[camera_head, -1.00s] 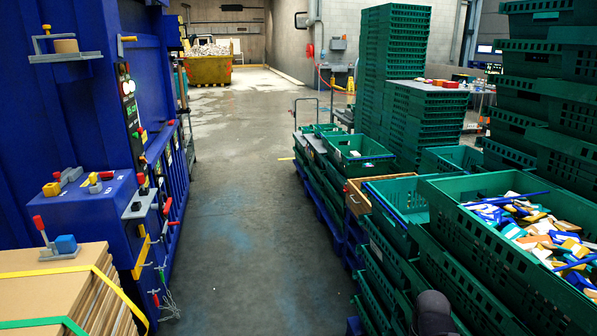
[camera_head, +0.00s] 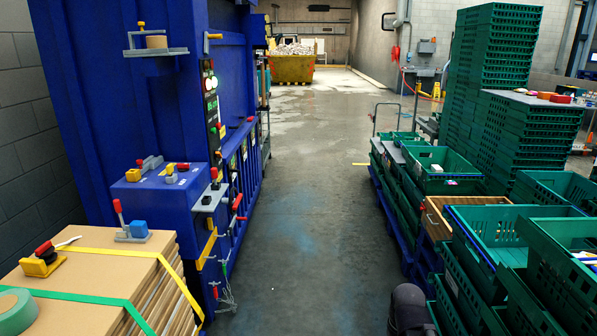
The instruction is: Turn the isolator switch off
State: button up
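The blue machine (camera_head: 110,100) stands at the left and carries several controls. On its lower blue box, a small yellow block with a red top (camera_head: 171,172) sits beside a grey lever clamp with a red end (camera_head: 146,165). A panel with lit indicators (camera_head: 211,95) runs up its front edge, with a red knob (camera_head: 214,173) below it. I cannot tell which control is the isolator switch, or its position. My gripper's fingers are not in view.
Strapped cardboard (camera_head: 95,262) at the lower left bears a green tape roll (camera_head: 18,308) and a red-and-yellow tool (camera_head: 42,260). Green crates (camera_head: 470,290) line the right side. The grey aisle floor (camera_head: 310,220) between is clear. A yellow skip (camera_head: 291,68) stands far back.

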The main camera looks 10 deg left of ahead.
aim_at(208, 222)
jog(key=u, duration=0.65)
jog(key=i, duration=1)
jog(key=u, duration=0.45)
jog(key=k, duration=0.65)
jog(key=z, duration=0.45)
jog(key=i, duration=1.5)
jog(key=u, duration=0.3)
